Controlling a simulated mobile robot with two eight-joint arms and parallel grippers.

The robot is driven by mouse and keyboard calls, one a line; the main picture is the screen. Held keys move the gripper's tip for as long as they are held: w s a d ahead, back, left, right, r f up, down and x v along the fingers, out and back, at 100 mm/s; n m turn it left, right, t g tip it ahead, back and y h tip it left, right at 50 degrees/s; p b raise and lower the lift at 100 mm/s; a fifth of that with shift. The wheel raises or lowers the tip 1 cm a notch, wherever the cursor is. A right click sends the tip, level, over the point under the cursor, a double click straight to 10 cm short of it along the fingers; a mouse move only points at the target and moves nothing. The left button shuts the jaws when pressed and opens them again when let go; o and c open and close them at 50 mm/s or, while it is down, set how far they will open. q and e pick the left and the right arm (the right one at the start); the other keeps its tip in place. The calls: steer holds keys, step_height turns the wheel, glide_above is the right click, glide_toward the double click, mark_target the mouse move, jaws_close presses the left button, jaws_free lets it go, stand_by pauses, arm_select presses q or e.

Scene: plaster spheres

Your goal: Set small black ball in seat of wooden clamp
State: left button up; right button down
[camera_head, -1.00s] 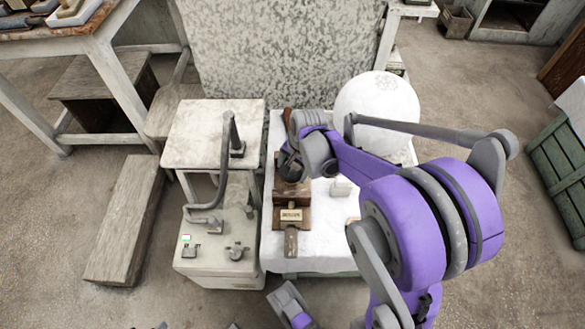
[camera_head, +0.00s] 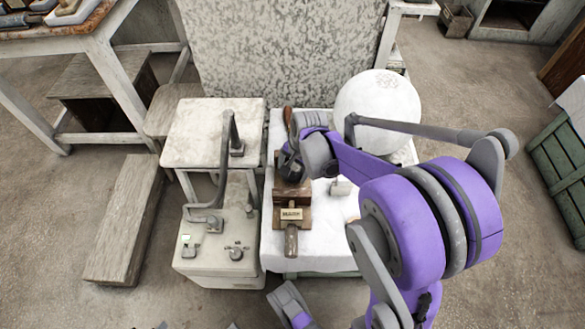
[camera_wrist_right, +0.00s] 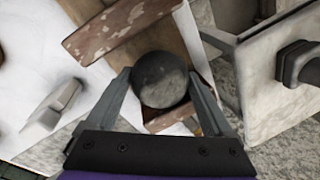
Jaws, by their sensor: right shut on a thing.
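The small black ball (camera_wrist_right: 162,82) is dark grey and round, held between the two fingers of my right gripper in the right wrist view. My right gripper (camera_head: 291,170) is shut on it over the far part of the wooden clamp (camera_head: 291,228). The clamp has a label plate and a handle toward the near side. In the right wrist view, reddish-brown worn clamp jaws (camera_wrist_right: 115,30) show on both sides of the ball, with tan wood between. I cannot tell whether the ball touches the clamp. In the head view the gripper hides the seat.
The clamp lies on a white-covered table (camera_head: 330,240). A pale stand (camera_head: 213,135) with bent grey rods is to the left.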

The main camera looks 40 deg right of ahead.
mark_target(292, 166)
steer(key=shift+f, duration=0.35)
jaws_free()
steer(key=shift+r+p, duration=1.2)
steer(key=shift+r, duration=0.8)
